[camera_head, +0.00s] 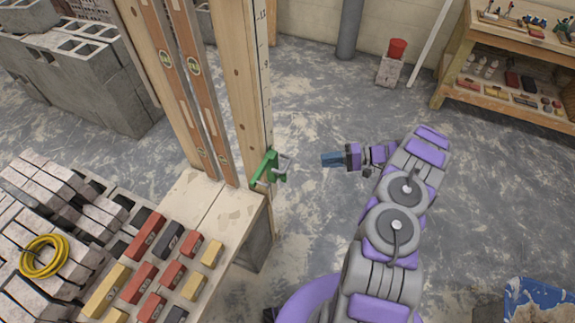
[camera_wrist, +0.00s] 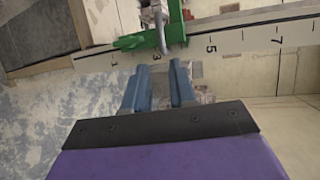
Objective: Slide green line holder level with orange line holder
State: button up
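The green line holder (camera_head: 264,171) sits low on the upright wooden post (camera_head: 240,80) that carries a numbered scale. In the wrist view the green holder (camera_wrist: 135,42) lies across the scale strip (camera_wrist: 262,35), near the 1 and 3 marks, with a grey hooked part (camera_wrist: 159,25) on it. My gripper (camera_head: 324,159) is to the right of the holder in the head view, apart from it. In the wrist view the two blue fingers of my gripper (camera_wrist: 160,68) are spread with an empty gap, pointing at the holder. I see no orange line holder in either view.
Two spirit levels (camera_head: 195,68) lean left of the post. Concrete blocks (camera_head: 75,70) stand at left, a tool shelf (camera_head: 510,65) at upper right.

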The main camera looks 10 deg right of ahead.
aim_at(287, 164)
jog(key=b+x, duration=0.1)
jog(key=x, duration=1.4)
jog(key=shift+s, duration=0.1)
jog(key=shift+r, duration=0.1)
jog(key=shift+c, duration=0.4)
grip_shut()
